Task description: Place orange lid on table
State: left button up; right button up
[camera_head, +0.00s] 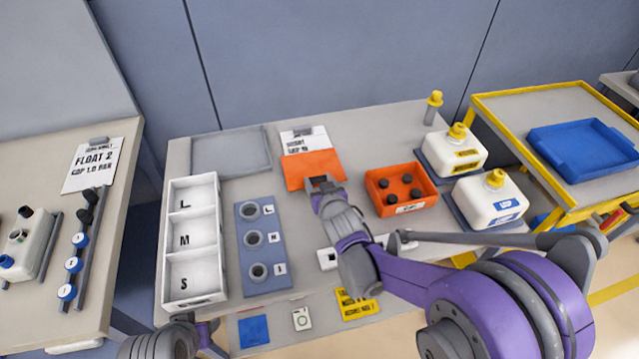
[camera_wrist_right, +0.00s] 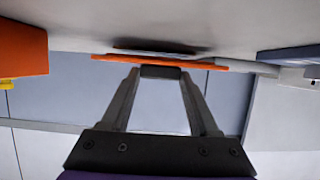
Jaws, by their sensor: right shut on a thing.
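The orange lid (camera_head: 313,168) is a flat orange plate at the back middle of the grey table (camera_head: 375,130). It overlaps the lower part of a white clipboard sheet. My right gripper (camera_head: 322,182) is shut on the lid's near side. In the right wrist view my right gripper (camera_wrist_right: 160,72) is shut on a dark grip piece at the lid (camera_wrist_right: 115,58), which lies nearly level with the tabletop, a dark shadow beside it. I cannot tell whether the lid touches the table. Part of my left arm shows at the bottom left; its fingers are out of view.
An orange bin (camera_head: 378,203) with black caps stands right of the lid. White jugs (camera_head: 455,160) with yellow caps stand farther right. A grey mat (camera_head: 207,156), a blue holder (camera_head: 279,235) and a white L/M/S tray (camera_head: 168,240) lie to the left.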

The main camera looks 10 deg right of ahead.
jog(key=shift+f, duration=0.2)
jog(key=shift+f+b, duration=0.4)
jog(key=shift+f, duration=0.05)
jog(key=o, duration=1.4)
jog(key=shift+o, duration=0.2)
jog(key=shift+r, duration=0.1)
jog(key=shift+r+p, duration=0.3)
jog(key=v, duration=0.7)
jog(key=shift+s+r+p, duration=0.2)
jog(key=shift+p, duration=0.1)
jog(key=s+d+g, duration=0.1)
jog(key=s, duration=0.3)
jog(key=s+d+f+g, duration=0.1)
jog(key=s+d+g, duration=0.1)
jog(key=s, duration=0.1)
jog(key=s+d+g+h, duration=0.1)
jog(key=s, duration=0.3)
jog(key=shift+s+d+f+m+g, duration=0.15)
jog(key=shift+s+d+m+g, duration=0.15)
jog(key=shift+s+d+m, duration=0.1)
jog(key=s+f+g, duration=0.2)
jog(key=s+g, duration=0.1)
jog(key=s, duration=0.8)
jog(key=shift+s+g+y, duration=0.25)
jog(key=shift+g+y, duration=0.05)
jog(key=shift+g, duration=0.1)
